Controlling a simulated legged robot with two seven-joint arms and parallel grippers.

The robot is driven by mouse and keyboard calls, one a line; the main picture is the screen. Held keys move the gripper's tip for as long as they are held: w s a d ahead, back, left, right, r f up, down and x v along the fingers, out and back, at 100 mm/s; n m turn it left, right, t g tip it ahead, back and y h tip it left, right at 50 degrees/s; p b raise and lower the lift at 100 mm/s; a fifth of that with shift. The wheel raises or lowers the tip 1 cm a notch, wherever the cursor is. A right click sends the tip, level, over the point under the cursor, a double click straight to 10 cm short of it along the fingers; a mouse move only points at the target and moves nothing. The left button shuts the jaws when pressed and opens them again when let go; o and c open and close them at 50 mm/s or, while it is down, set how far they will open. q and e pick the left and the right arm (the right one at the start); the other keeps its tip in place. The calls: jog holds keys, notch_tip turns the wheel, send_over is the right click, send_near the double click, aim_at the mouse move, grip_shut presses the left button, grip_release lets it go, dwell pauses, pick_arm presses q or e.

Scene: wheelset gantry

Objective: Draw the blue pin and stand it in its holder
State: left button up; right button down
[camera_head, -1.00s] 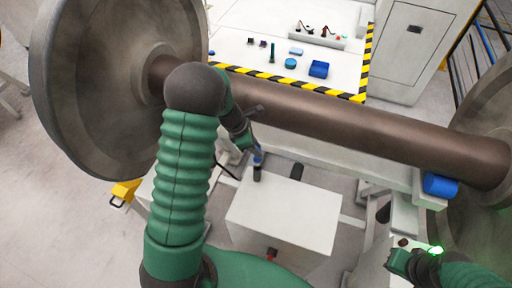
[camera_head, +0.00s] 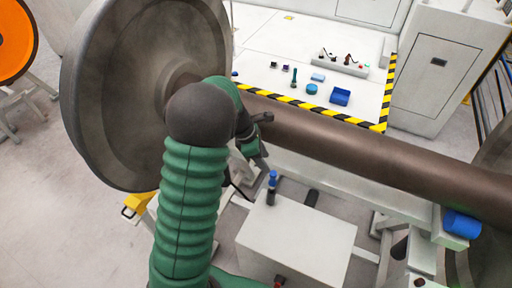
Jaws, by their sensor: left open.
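The blue pin (camera_head: 272,179) stands upright in a dark socket by the back left corner of a white box, below the brown axle. My left gripper (camera_head: 262,163) is open, just above and left of the pin, with a small gap in the picture between them. Its fingertips are small and partly hidden against the pale frame. My left arm rises from the bottom and bends over in front of the axle. The holder cannot be told for sure; a round blue piece (camera_head: 311,89) lies on the white table behind. My right gripper is out of view.
The axle (camera_head: 340,139) crosses the view, with a large grey wheel (camera_head: 100,95) at left.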

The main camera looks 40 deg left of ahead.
pick_arm(q)
jog(key=v, duration=0.9)
